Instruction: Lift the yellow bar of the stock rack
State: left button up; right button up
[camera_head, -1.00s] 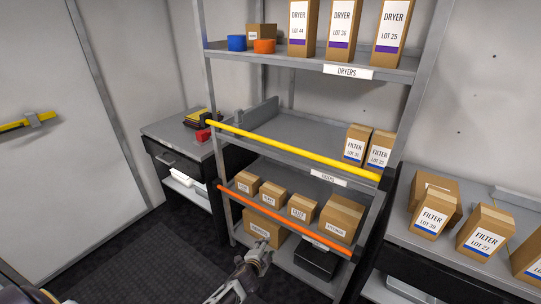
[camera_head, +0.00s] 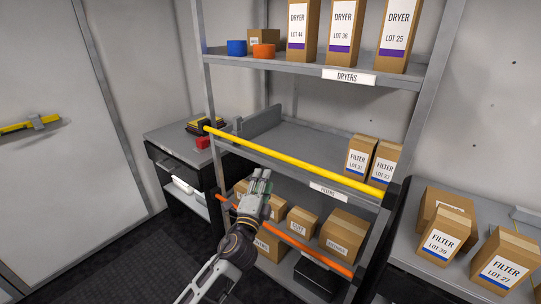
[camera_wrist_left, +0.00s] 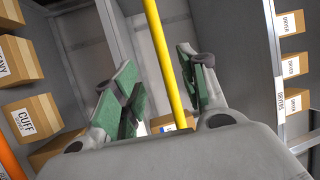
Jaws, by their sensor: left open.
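The yellow bar (camera_head: 290,158) runs across the front of the rack's middle shelf, sloping down to the right in the head view. My left gripper (camera_head: 260,180) is below the bar and near its middle-left part, in front of the lower shelf. In the left wrist view the gripper (camera_wrist_left: 165,90) is open, with green pads on its fingers. The yellow bar (camera_wrist_left: 161,55) shows between the two fingers there and looks apart from both pads. My right gripper is not in view.
An orange bar (camera_head: 313,252) crosses the shelf below, close to my left arm. Cartons (camera_head: 345,232) stand behind it. Filter boxes (camera_head: 361,158) stand on the middle shelf at right. A side table (camera_head: 172,137) stands at left and a bench with filter boxes at right.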

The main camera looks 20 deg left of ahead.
pick_arm(q)
jog(key=shift+w, duration=0.1)
dwell(0.4)
send_near(272, 156)
jog(key=w, duration=0.2)
jog(key=shift+w+a+r+p, duration=0.1)
jog(key=shift+w+r+p, duration=0.1)
jog(key=shift+w, duration=0.4)
jog(key=shift+w+r+p, duration=0.1)
jog(key=shift+w+p, duration=0.05)
jog(key=shift+w, duration=0.45)
jog(key=shift+w+a+r+p, duration=0.1)
jog(key=shift+w+r+p, duration=0.1)
jog(key=shift+w, duration=0.4)
jog(key=shift+w+r, duration=0.15)
jog(key=shift+w, duration=0.75)
jog(key=shift+w+r, duration=0.15)
jog(key=shift+w, duration=0.7)
jog(key=shift+w+a+r, duration=0.1)
jog(key=shift+w+r, duration=0.05)
jog(key=shift+w, duration=0.75)
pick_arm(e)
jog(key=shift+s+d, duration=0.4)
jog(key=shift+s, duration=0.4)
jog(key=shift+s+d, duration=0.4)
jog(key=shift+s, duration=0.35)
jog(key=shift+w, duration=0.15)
